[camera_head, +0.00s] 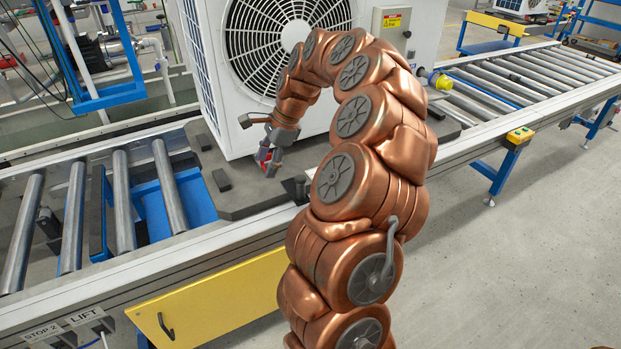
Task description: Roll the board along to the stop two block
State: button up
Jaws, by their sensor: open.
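The dark grey board (245,200) lies on the roller conveyor under a large white fan unit (215,110). Its left end is near the blue part among the rollers, and its right part is mostly behind my arm. A "STOP 2" label (42,332) is on the front rail at lower left. A dark block (48,222) sits between the rollers at far left; I cannot tell if it is the stop two block. My gripper (267,160) is open above the board's front part, before the unit's lower front. A small red piece shows at its fingers; contact is unclear.
Bare rollers (122,200) run left of the board, with a blue part (178,200) between them. More rollers (535,75) run to the back right. A yellow panel (215,300) hangs under the front rail. A blue frame (108,90) stands behind. The right floor is clear.

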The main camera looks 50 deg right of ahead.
aim_at(300, 187)
jog(key=s+d+f+m+b, duration=0.25)
jog(key=d+f+m, duration=0.35)
jog(key=d+f, duration=0.5)
jog(key=shift+t+h, duration=0.3)
jog(key=shift+h, duration=0.1)
jog(key=shift+d+p+x, duration=0.1)
jog(key=shift+d+x, duration=0.1)
jog(key=shift+x, duration=0.6)
jog(key=shift+d+p+x, duration=0.15)
jog(key=shift+x, duration=0.7)
jog(key=shift+d+p+x, duration=0.1)
jog(key=shift+d+x, duration=0.1)
jog(key=shift+x, duration=0.6)
jog(key=shift+w+f, duration=0.1)
jog(key=shift+w, duration=0.1)
jog(key=shift+c, duration=0.2)
jog(key=shift+a, duration=0.1)
grip_shut()
